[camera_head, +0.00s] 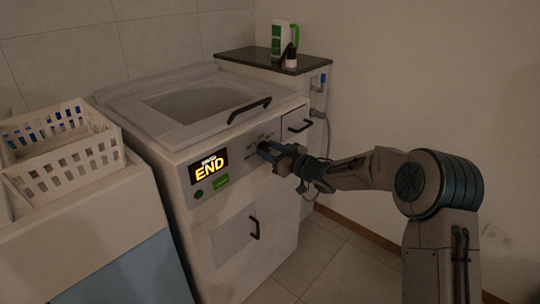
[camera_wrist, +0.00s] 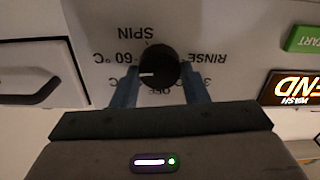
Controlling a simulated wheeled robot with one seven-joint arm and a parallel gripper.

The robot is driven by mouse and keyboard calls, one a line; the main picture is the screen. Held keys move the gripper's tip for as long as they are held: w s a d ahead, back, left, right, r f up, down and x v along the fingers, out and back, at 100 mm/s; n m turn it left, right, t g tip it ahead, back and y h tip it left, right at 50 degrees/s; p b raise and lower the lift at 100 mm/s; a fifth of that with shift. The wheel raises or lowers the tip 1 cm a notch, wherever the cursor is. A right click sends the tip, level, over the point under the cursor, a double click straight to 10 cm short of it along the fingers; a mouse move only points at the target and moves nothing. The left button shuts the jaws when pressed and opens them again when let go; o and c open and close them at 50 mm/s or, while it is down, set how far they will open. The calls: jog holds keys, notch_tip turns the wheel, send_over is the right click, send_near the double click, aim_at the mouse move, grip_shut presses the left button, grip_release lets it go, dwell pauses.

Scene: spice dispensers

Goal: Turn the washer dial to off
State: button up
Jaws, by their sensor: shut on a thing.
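The round black washer dial (camera_wrist: 158,66) is on the white panel in the wrist view, where the lettering is upside down. SPIN is above it, 60°C to its left, RINSE to its upper right, and OFF below it, partly covered. Its white pointer mark points left, towards the 60°C side and not at OFF. My gripper (camera_wrist: 158,80) is shut on the dial, with one blue-grey finger on each side. In the head view my gripper (camera_head: 268,152) is at the front panel of the washer (camera_head: 215,245), and the dial is mostly hidden there.
A lit display (camera_head: 209,167) reads WASH END, with a green START button (camera_head: 221,181) below it. A black lid handle (camera_head: 249,109) lies above my gripper and a door handle (camera_head: 254,228) below. A white basket (camera_head: 62,150) stands at left. Open floor lies below my arm.

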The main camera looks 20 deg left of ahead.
jog(key=n+b, duration=0.3)
jog(key=shift+f+n, duration=0.25)
jog(key=shift+n, duration=0.15)
jog(key=shift+s+f+n+b, duration=0.1)
jog(key=shift+n+b, duration=2.6)
jog(key=shift+n, duration=0.5)
jog(key=shift+s+n+b, duration=0.1)
jog(key=shift+n+b, duration=2.55)
jog(key=shift+n, duration=0.55)
jog(key=o, duration=1)
